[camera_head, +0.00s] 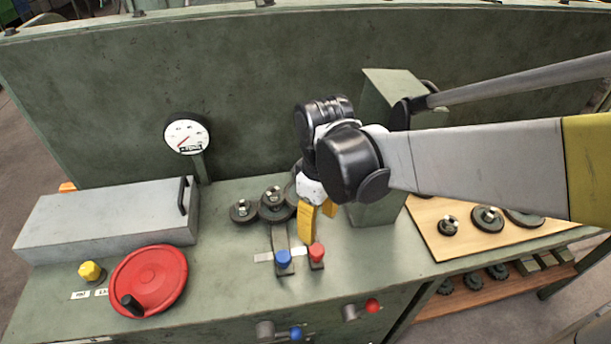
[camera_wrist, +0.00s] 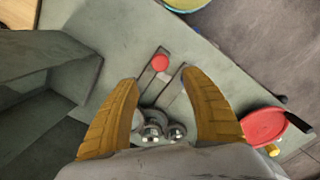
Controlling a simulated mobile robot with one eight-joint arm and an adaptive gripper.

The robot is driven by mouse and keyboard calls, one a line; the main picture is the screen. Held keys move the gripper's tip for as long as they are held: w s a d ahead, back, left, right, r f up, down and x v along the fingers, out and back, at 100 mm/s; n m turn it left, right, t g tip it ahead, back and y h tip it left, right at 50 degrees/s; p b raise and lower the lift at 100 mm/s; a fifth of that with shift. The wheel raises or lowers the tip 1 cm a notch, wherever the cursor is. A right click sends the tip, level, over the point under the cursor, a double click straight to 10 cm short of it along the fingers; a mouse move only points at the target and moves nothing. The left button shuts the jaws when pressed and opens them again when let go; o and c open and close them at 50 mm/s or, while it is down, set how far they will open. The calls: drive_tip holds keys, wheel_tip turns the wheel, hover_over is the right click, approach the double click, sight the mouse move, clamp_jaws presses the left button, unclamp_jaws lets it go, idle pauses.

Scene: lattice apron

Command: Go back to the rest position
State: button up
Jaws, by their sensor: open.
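My gripper (camera_head: 317,222) hangs over the green machine bench, its yellow fingers pointing down, just behind and above the red-knobbed lever (camera_head: 317,251). The blue-knobbed lever (camera_head: 284,258) stands left of it. In the wrist view my gripper (camera_wrist: 160,82) is open with its two fingers spread and nothing held between them. The red knob (camera_wrist: 160,62) shows beyond the fingertips, apart from them. Shiny gear hubs (camera_wrist: 152,131) show low between the fingers. My arm reaches in from the right and hides part of the bench and gears.
Dark gears (camera_head: 243,211) sit left of my gripper. A grey box (camera_head: 365,207) stands close on the right. A wooden board (camera_head: 432,226) with gears lies farther right. A red handwheel (camera_head: 158,275), a grey cover (camera_head: 100,222) and a gauge (camera_head: 186,137) are at left.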

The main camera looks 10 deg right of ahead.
drive_tip(key=shift+r, duration=0.3)
drive_tip(key=s+d+r+m+t, duration=0.4)
drive_tip(key=d+r+m+t, duration=0.2)
drive_tip(key=d+m+t, duration=0.1)
drive_tip(key=shift+s+d+r+m, duration=0.3)
drive_tip(key=shift+d+m, duration=0.1)
drive_tip(key=shift+m, duration=0.5)
drive_tip(key=shift+s, duration=0.1)
